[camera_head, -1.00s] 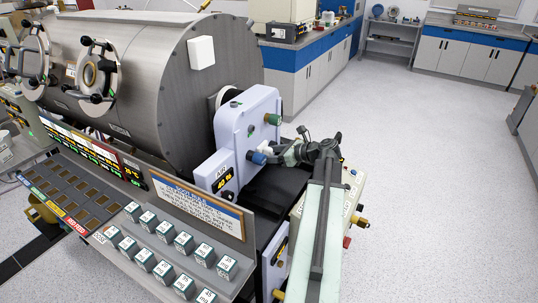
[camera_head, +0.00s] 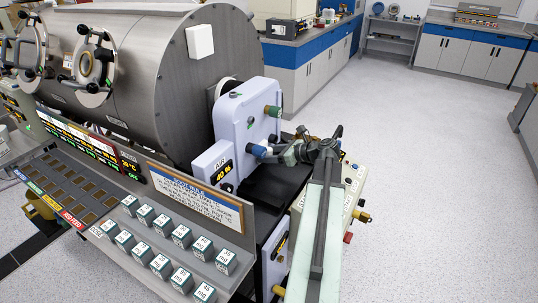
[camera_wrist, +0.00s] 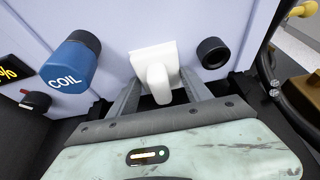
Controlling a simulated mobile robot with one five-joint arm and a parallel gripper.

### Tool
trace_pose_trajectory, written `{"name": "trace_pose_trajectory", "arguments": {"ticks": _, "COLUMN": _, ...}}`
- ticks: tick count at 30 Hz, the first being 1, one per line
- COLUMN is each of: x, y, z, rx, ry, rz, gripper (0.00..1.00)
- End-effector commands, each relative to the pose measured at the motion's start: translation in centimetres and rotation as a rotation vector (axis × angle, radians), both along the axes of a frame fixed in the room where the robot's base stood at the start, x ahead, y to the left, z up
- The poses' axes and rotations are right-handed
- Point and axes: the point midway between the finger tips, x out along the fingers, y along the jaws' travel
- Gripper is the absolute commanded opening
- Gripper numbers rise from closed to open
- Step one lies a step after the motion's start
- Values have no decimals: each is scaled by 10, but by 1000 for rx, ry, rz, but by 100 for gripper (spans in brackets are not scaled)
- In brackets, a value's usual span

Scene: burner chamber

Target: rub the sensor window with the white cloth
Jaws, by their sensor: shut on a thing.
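My gripper (camera_wrist: 160,88) is shut on the white cloth (camera_wrist: 153,62), a thick white pad with a rounded stub between the two grey fingers. In the wrist view the cloth is up against or just in front of the pale lavender panel (camera_wrist: 120,18); I cannot tell if they touch. A round black-rimmed fitting (camera_wrist: 213,52), which looks like the sensor window, sits on the panel just right of the cloth, apart from it.
A blue COIL knob (camera_wrist: 70,62) sticks out left of the cloth. A small black knob with a red mark (camera_wrist: 35,101) is farther left. A yellow-brown fitting (camera_wrist: 300,10) and dark hardware stand at the right. The open floor (camera_head: 440,160) is clear to the right.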

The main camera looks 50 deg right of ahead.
Motion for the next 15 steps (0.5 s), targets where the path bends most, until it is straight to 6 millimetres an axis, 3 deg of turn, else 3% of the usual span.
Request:
{"name": "trace_pose_trajectory", "arguments": {"ticks": 4, "x": 2, "y": 1, "z": 14, "rx": 0, "ry": -1, "rz": 0, "gripper": 11}}
{"name": "trace_pose_trajectory", "arguments": {"ticks": 15, "x": 4, "y": 1, "z": 26, "rx": 3, "ry": -4, "rz": 1, "gripper": 11}}
